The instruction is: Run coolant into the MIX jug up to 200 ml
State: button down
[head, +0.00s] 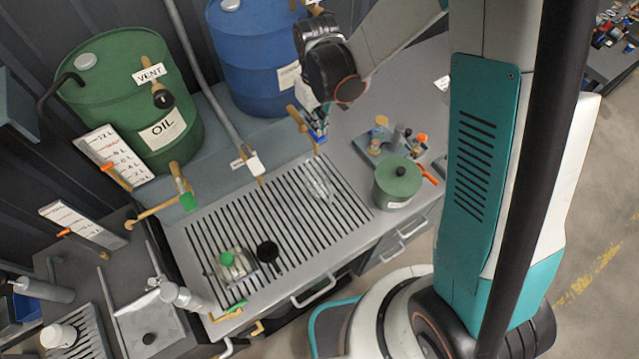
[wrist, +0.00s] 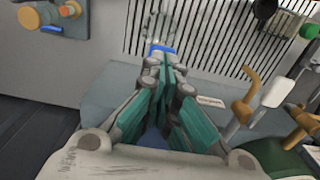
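A blue drum (head: 258,60) stands at the back; its label is too small to read. A brass tap (head: 296,118) comes off its front, with a blue handle (head: 318,133) that also shows in the wrist view (wrist: 163,50). My gripper (head: 318,122) is at this handle, its fingers (wrist: 165,62) drawn together on it; the exact contact is partly hidden. A clear jug (head: 320,187) stands upright on the slatted grate below the tap; it shows beyond my fingertips in the wrist view (wrist: 160,26). Its marks, name and liquid level cannot be read.
A green OIL drum (head: 135,100) with a VENT tag and a level gauge (head: 115,157) stand at left. On the grate (head: 285,225) are a green-capped clear container (head: 228,262) and a black round piece (head: 267,251). A lidded green pot (head: 397,184) stands at right.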

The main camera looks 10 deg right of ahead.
jog(key=shift+f+b, duration=1.45)
jog(key=shift+f, duration=0.1)
jog(key=shift+r, duration=0.1)
dwell(5.7)
notch_tip(320, 180, up, 5)
jog(key=p, duration=0.3)
jog(key=shift+r, duration=0.1)
